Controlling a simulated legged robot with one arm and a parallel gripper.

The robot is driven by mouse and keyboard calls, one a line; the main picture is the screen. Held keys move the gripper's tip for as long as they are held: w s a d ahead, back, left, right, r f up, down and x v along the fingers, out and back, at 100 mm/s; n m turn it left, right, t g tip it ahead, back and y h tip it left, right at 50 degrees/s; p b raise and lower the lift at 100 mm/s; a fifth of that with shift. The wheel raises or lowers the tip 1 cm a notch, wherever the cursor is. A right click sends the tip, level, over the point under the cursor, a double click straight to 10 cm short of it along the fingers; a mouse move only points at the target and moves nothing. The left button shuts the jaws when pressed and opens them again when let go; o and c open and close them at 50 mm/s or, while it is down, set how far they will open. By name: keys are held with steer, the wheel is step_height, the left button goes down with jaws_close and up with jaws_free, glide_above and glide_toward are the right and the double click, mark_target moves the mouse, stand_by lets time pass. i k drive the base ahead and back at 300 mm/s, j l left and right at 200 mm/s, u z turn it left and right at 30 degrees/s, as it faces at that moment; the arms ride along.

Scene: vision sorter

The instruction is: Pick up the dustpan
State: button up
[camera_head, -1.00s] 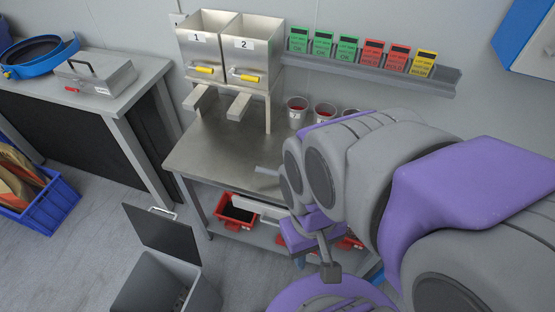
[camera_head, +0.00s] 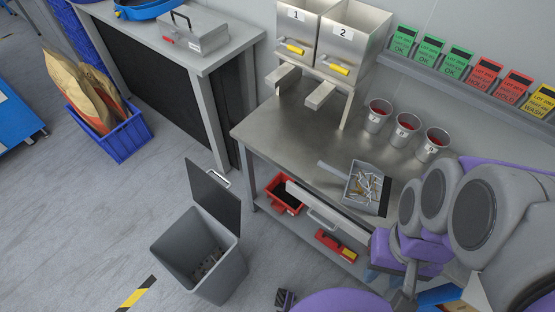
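The dustpan (camera_head: 352,194) is a grey tray holding several small metal pieces. It lies on the steel workbench (camera_head: 290,135), near its front edge, with its flat handle pointing left and a dark strip along its right side. My arm comes in from the right, and its purple and grey end, my gripper (camera_head: 398,262), is to the lower right of the dustpan. A gap shows between them in the picture. The fingers are not clear enough to tell open from shut.
Two numbered hoppers (camera_head: 328,42) with yellow handles stand at the back of the bench. Three cups (camera_head: 405,130) stand behind the dustpan. A drawer (camera_head: 325,213), a red bin (camera_head: 284,193) and a red item (camera_head: 335,246) are below. An open grey waste bin (camera_head: 205,255) stands on the floor.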

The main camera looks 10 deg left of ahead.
mark_target(368, 189)
steer(key=u, duration=2.2)
steer(key=z, duration=2.15)
steer(key=u, duration=1.5)
steer(key=k+l+u, duration=0.25)
steer(key=k, duration=0.25)
steer(key=k+l+u, duration=0.25)
steer(key=k, duration=0.25)
